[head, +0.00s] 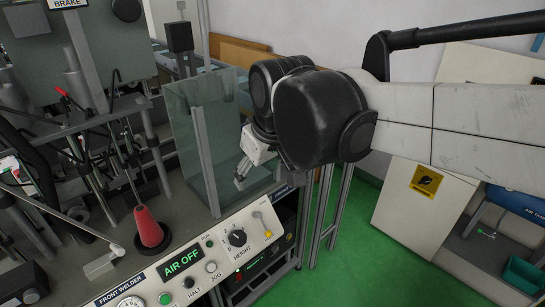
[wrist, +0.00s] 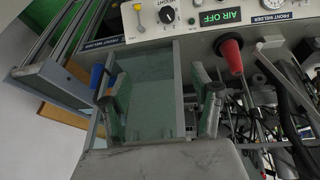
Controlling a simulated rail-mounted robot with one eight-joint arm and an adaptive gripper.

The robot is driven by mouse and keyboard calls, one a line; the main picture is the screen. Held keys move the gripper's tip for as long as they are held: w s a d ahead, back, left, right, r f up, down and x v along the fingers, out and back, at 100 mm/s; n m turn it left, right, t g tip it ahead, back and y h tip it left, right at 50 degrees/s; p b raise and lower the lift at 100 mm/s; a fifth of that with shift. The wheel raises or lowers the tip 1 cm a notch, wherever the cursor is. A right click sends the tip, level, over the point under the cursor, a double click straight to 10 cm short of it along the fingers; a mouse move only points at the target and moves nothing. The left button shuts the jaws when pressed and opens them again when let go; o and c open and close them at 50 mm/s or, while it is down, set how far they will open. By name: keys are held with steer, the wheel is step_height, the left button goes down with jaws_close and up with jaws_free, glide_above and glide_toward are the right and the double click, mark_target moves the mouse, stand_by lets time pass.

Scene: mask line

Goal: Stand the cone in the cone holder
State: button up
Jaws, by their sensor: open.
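A red cone (head: 148,226) stands upright, narrow end up, on the machine top at the lower left of the head view. A dark round base (head: 153,244) lies under it; I cannot tell whether this is the cone holder or the cone's own foot. The red cone also shows in the wrist view (wrist: 232,54), right of the fingers.
The clear panel (head: 190,125) on a grey frame stands between cone and gripper. A control panel (head: 190,262) with knobs and an AIR OFF display runs along the front edge. Rods and cables (head: 105,150) crowd the left. Green floor (head: 360,220) is open at right.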

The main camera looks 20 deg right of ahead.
steer(key=s+d+f+m+t, duration=0.2)
steer(key=s+d+f+m, duration=0.2)
steer(key=s+d, duration=0.4)
steer(key=shift+s+f+h, duration=0.4)
steer(key=shift+s+f, duration=0.05)
steer(key=shift+s, duration=0.8)
steer(key=shift+d, duration=0.1)
step_height(320, 180, down, 3)
steer(key=b, duration=0.3)
steer(key=shift+f, duration=0.2)
stand_by(0.7)
